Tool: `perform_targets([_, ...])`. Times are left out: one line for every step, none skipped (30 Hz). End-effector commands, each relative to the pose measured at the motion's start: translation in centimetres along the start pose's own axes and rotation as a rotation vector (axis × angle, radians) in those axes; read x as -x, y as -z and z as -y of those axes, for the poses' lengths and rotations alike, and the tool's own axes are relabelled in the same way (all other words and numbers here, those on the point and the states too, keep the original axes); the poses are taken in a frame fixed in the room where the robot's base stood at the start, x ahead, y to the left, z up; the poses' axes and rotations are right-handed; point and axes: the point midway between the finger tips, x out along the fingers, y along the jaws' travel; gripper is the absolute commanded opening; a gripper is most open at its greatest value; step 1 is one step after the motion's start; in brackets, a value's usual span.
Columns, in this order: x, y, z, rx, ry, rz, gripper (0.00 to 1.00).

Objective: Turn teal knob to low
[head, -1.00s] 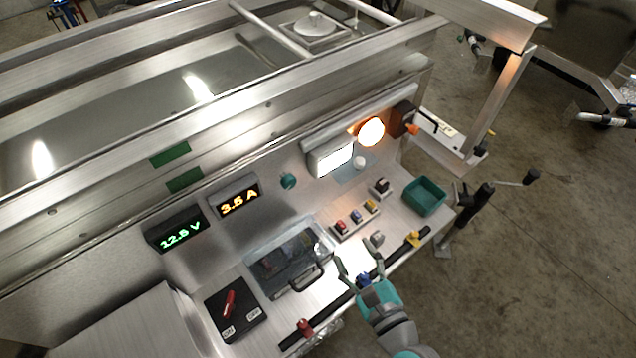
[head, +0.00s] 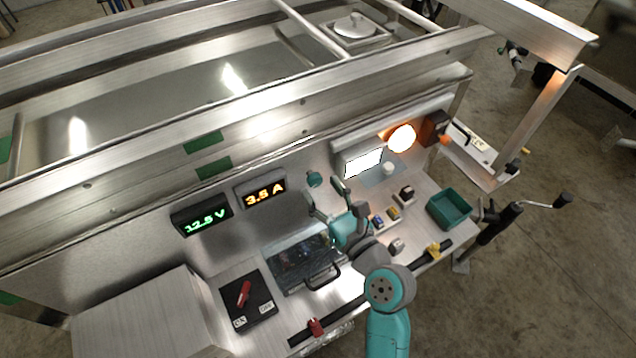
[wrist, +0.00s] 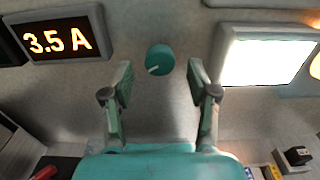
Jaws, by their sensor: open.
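The teal knob (head: 314,179) is on the upright metal panel, between the amber 3.5 A display and the lit white panel. In the wrist view the knob (wrist: 159,60) shows a pale pointer line aimed to the lower left; no low mark is legible. My gripper (head: 326,198) is open in front of the panel, just below the knob in the head view. In the wrist view my gripper's fingers (wrist: 160,82) stand on either side of the knob, apart from it, with nothing between them but panel and knob.
The amber display (wrist: 60,38) is left of the knob and the lit white panel (wrist: 265,60) right. Below are a clear-lidded box (head: 303,262), a red switch on a black plate (head: 247,300), several coloured buttons (head: 385,217) and a teal tray (head: 449,209).

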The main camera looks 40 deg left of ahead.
Motion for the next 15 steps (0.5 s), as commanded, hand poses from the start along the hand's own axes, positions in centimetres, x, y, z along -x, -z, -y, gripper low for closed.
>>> perform_targets([-0.7,0.0,0.0,-0.001,-0.002,0.000,0.59])
perform_targets([-1.0,0.0,0.0,-0.001,-0.002,-0.001,0.59])
perform_targets([-1.4,0.0,0.0,0.000,-0.001,0.000,0.59])
perform_targets([-1.6,0.0,0.0,0.001,-0.001,0.000,0.59])
perform_targets([-1.9,0.0,0.0,0.001,-0.001,-0.001,0.59])
perform_targets([-2.1,0.1,0.0,0.001,0.000,-0.001,0.59])
perform_targets([-2.2,0.1,0.0,0.000,0.000,-0.001,0.59])
perform_targets([-2.3,0.1,0.0,0.000,0.000,-0.001,0.59])
perform_targets([-2.4,0.1,0.0,0.000,0.000,-0.001,0.59])
perform_targets([-2.4,0.1,0.0,0.000,0.000,-0.001,0.59])
perform_targets([-2.5,0.1,0.0,0.000,0.000,-0.001,0.59])
perform_targets([-2.5,0.1,0.0,0.000,0.000,-0.001,0.59])
perform_targets([-2.5,0.1,0.0,0.000,0.001,-0.001,0.59])
perform_targets([-2.5,0.1,0.0,0.000,0.001,-0.001,0.59])
perform_targets([-2.5,0.1,0.0,0.000,0.001,-0.001,0.59])
